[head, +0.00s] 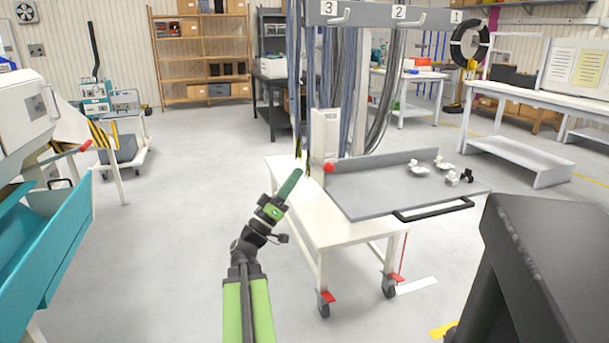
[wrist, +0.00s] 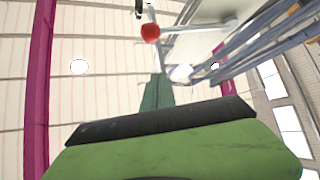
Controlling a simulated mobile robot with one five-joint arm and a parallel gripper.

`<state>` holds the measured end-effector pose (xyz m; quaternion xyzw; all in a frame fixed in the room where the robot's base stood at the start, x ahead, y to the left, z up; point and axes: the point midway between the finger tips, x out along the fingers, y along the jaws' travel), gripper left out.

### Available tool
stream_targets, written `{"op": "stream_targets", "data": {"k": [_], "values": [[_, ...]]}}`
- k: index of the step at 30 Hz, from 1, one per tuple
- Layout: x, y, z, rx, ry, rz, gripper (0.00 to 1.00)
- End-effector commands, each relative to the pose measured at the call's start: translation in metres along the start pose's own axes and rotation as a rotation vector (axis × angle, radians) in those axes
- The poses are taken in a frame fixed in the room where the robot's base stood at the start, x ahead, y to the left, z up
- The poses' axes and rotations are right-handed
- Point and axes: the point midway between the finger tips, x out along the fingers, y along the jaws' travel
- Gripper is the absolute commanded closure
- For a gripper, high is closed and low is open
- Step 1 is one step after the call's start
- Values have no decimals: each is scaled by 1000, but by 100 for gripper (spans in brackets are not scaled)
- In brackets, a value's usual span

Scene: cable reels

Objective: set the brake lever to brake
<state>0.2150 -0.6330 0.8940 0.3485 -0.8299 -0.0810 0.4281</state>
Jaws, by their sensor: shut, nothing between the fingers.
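A lever with a red ball knob (head: 329,168) stands at the left rear edge of the white cart, in front of a tall white housing (head: 325,132). In the wrist view the red knob (wrist: 150,32) sits on a thin grey rod, upper middle, beyond my fingertips. My gripper (head: 291,182) is shut and empty, its green fingers pointing up and right, a little left of the knob in the head view. In the wrist view the fingers (wrist: 156,92) are below the knob, with a visible gap. No marking for the brake position is readable.
The white cart (head: 289,200) carries a grey tray (head: 370,190) with small parts. Cables hang from a numbered rack (head: 395,14) behind it. A teal-and-white machine (head: 45,230) stands left, a dark block (head: 550,270) right. Floor left of the cart is clear.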

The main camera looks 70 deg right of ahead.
Motion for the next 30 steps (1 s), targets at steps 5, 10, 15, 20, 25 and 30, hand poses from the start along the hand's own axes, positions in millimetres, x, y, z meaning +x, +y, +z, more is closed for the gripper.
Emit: {"op": "stream_targets", "data": {"k": [5, 10, 15, 20, 25, 30], "values": [[-25, -2, 2, 0, 0, -1, 100], [-28, -2, 0, 0, 0, 0, 100], [-28, -1, -1, 0, 0, 0, 100], [-28, -2, -1, 1, 1, -1, 100], [-33, -4, -8, 10, 7, -9, 100], [-94, -25, -87, 113, 76, -108, 100]]}}
